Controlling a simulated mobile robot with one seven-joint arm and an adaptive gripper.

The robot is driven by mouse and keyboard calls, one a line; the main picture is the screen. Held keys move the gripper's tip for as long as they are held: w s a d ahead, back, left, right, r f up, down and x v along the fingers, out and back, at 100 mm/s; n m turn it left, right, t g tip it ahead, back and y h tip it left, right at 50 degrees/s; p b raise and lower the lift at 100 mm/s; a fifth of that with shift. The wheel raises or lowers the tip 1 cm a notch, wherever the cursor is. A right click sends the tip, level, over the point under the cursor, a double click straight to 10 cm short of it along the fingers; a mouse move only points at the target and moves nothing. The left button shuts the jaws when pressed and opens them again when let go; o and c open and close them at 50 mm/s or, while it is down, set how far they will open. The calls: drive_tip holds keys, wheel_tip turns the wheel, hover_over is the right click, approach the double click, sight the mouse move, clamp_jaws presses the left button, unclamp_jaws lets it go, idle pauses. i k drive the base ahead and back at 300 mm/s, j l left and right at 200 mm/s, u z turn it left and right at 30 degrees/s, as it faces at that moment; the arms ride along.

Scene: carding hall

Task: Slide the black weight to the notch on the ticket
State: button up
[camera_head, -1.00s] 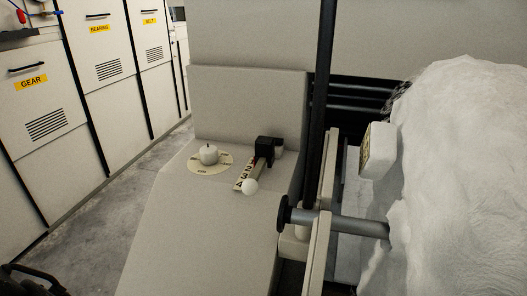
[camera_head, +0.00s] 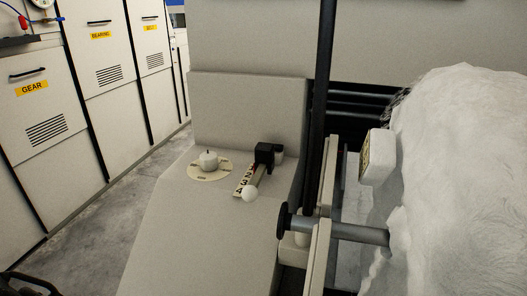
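The black weight (camera_head: 265,153) is a small block at the far end of a short scale bar (camera_head: 246,181) on the beige machine top. The bar carries black numbers; 2, 3 and 4 show, running toward a white ball (camera_head: 249,194) at its near end. The weight is beyond the 2, with a small red mark beside it. A yellowish ticket (camera_head: 366,153) with dark marks is on the left face of a pale box at the right; its writing is too small to read.
A round dial with a white knob (camera_head: 208,160) is left of the bar. A black upright post (camera_head: 320,100) and a grey roller shaft (camera_head: 345,232) stand to the right, before a big white fibre roll (camera_head: 460,170). Cabinets (camera_head: 100,80) line the left; grey floor lies between.

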sight(265, 153)
drive_tip(key=j+z, duration=0.1)
drive_tip(key=j, duration=1.25)
drive_tip(key=i+l, duration=0.35)
